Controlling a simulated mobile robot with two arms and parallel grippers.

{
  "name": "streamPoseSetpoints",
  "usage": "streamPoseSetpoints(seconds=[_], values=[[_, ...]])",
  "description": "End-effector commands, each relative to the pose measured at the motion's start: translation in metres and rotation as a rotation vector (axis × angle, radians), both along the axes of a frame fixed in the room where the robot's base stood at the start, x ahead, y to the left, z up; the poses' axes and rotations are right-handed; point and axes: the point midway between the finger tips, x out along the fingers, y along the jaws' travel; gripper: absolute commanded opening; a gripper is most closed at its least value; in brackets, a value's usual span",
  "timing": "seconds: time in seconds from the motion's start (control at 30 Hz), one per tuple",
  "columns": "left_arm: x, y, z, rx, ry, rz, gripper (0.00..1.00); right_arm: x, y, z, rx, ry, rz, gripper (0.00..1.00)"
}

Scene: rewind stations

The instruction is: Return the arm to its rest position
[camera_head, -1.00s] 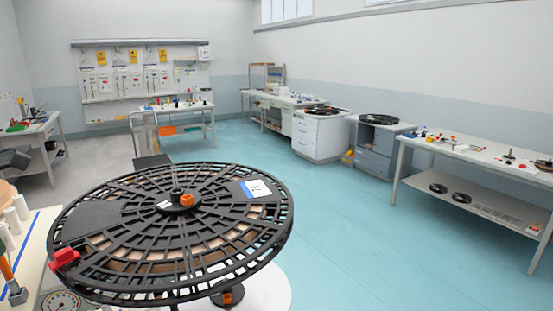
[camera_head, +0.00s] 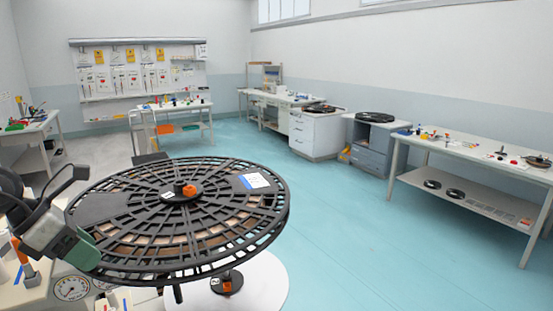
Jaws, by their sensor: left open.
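My left arm comes in at the left edge. My left gripper (camera_head: 80,212), grey and black with a green finger part, is open beside the left rim of a big black reel (camera_head: 205,245). The green part overlaps the rim in the picture; I cannot tell whether they touch. Nothing shows between the fingers. The reel is a flat spoked disc with an orange block (camera_head: 189,191) by its hub and a white and blue label (camera_head: 254,181) on top. My right gripper is not in view.
A bench with a round gauge (camera_head: 71,288) is at the lower left. A white round base (camera_head: 262,285) shows under the reel. A long table (camera_head: 470,160) stands at the right, and cabinets (camera_head: 316,136) stand behind. The teal floor (camera_head: 360,235) between is clear.

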Motion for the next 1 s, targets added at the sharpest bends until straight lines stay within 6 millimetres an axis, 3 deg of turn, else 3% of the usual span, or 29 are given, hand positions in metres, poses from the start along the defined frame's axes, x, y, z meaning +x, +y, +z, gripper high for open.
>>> streamPoseSetpoints(seconds=[0.13, 0.3, 0.43, 0.57, 0.67, 0.77, 0.87, 1.0], values=[[0.006, -0.075, -0.018, -0.291, -0.033, -0.061, 0.58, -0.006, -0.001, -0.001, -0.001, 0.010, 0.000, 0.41], [0.000, -0.161, -0.018, -0.813, -0.017, -0.012, 0.58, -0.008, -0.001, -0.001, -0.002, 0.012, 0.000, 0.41], [-0.003, -0.190, -0.008, -1.219, 0.055, 0.155, 0.58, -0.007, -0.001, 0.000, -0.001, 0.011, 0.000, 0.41], [0.001, -0.188, -0.012, -1.586, 0.169, 0.434, 0.58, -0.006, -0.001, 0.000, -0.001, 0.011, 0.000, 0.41], [0.005, -0.172, -0.032, -1.818, 0.278, 0.720, 0.58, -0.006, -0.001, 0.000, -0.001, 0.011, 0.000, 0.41], [0.002, -0.151, -0.069, -1.989, 0.402, 1.065, 0.58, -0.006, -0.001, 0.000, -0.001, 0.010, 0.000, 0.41], [-0.012, -0.130, -0.121, -2.083, 0.529, 1.459, 0.58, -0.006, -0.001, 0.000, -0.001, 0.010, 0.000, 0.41], [-0.059, -0.113, -0.200, -2.055, 0.706, 2.049, 0.58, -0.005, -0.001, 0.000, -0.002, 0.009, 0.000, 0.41]])
